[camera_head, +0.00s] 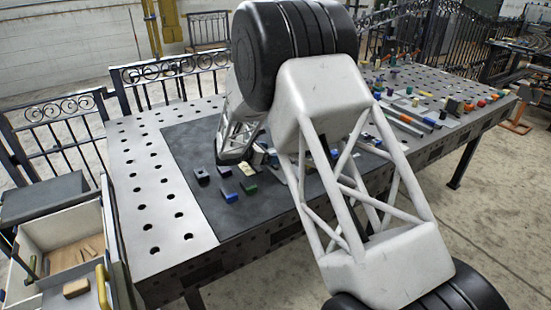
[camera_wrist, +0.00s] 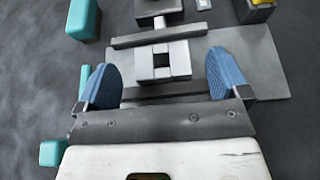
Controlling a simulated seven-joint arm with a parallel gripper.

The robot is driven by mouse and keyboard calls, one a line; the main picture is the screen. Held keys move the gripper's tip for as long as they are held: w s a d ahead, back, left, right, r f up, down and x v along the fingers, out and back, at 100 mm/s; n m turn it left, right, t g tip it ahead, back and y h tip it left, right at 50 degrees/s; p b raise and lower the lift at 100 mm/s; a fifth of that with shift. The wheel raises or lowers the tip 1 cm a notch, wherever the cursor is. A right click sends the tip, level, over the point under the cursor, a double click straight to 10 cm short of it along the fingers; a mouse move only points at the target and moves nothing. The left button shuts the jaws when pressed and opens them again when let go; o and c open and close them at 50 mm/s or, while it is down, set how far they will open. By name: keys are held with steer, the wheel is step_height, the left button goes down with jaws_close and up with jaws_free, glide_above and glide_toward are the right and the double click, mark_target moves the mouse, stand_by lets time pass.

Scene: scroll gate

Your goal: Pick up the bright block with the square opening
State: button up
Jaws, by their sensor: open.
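In the wrist view a pale grey block (camera_wrist: 146,62) with a square opening lies between the fingers of my gripper (camera_wrist: 162,80). My gripper is open, its two blue fingertips wide apart, one on each side of the block. I see clear gaps between the fingertips and the block. The block rests among flat grey pieces (camera_wrist: 262,65); its exact contact with them is unclear. In the head view my arm covers most of the gripper area, and I cannot surely pick out this block there.
Teal blocks (camera_wrist: 84,20) lie left of the gripper in the wrist view. A dark box with yellow inside (camera_wrist: 255,12) is at upper right. In the head view a dark mat (camera_head: 190,145) on the perforated table (camera_head: 140,180) holds blue blocks (camera_head: 230,196) and a green block (camera_head: 249,188).

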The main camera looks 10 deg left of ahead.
steer(key=shift+x, duration=2.05)
steer(key=shift+c, duration=0.2)
steer(key=c, duration=1.3)
steer(key=shift+r, duration=0.1)
steer(key=shift+r, duration=1.45)
steer(key=shift+s+d+r, duration=0.15)
steer(key=shift+s+r, duration=0.1)
steer(key=shift+s, duration=0.05)
steer(key=s+d, duration=0.2)
steer(key=s, duration=0.2)
steer(key=s+d+r, duration=0.1)
steer(key=s+d, duration=0.1)
steer(key=s, duration=0.3)
steer(key=s+d, duration=0.2)
steer(key=s, duration=0.3)
steer(key=shift+d+r, duration=0.15)
